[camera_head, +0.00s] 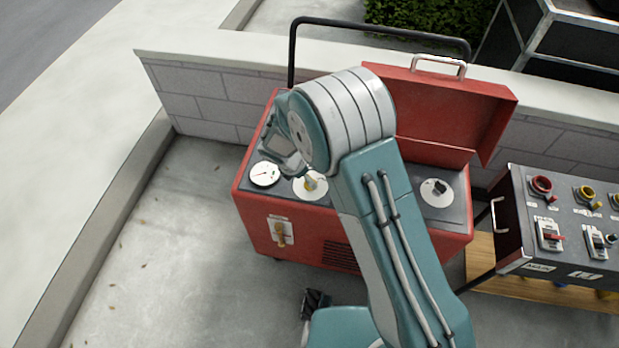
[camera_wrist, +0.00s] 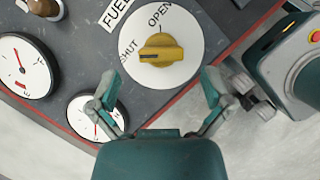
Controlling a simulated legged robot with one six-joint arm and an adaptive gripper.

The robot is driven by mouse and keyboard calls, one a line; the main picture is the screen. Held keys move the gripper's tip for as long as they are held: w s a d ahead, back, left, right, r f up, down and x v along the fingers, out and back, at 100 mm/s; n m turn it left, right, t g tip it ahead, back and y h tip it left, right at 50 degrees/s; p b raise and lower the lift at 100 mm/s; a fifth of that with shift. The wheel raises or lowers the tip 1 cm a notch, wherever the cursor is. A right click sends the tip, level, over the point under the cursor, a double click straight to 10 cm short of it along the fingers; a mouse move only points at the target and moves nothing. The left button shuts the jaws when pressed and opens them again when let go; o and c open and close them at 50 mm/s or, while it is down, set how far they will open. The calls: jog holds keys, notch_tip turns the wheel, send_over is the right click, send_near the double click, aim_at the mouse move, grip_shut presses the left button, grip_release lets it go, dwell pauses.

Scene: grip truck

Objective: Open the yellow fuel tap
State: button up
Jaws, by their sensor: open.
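The yellow fuel tap (camera_wrist: 160,52) sits on a round white dial (camera_wrist: 186,68) marked SHUT at its left and OPEN at its top, beside a FUEL label. The tap's bar lies nearly level in the wrist view, its left end toward SHUT. In the head view the tap (camera_head: 315,183) shows on the red machine's top panel, partly behind my arm. My gripper (camera_wrist: 159,82) is open and empty, its two fingers spread either side of the dial's lower edge in the wrist view. I see no contact with the tap.
The red machine (camera_head: 300,237) carries gauges (camera_head: 264,173) beside the tap and another dial (camera_head: 437,193) at right. Its red lid (camera_head: 440,105) stands open behind. A control box (camera_head: 565,225) with several switches is at right. Open concrete lies at left.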

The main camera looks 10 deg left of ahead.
jog(key=shift+x, duration=1.6)
jog(key=shift+r, duration=0.1)
jog(key=c, duration=1.1)
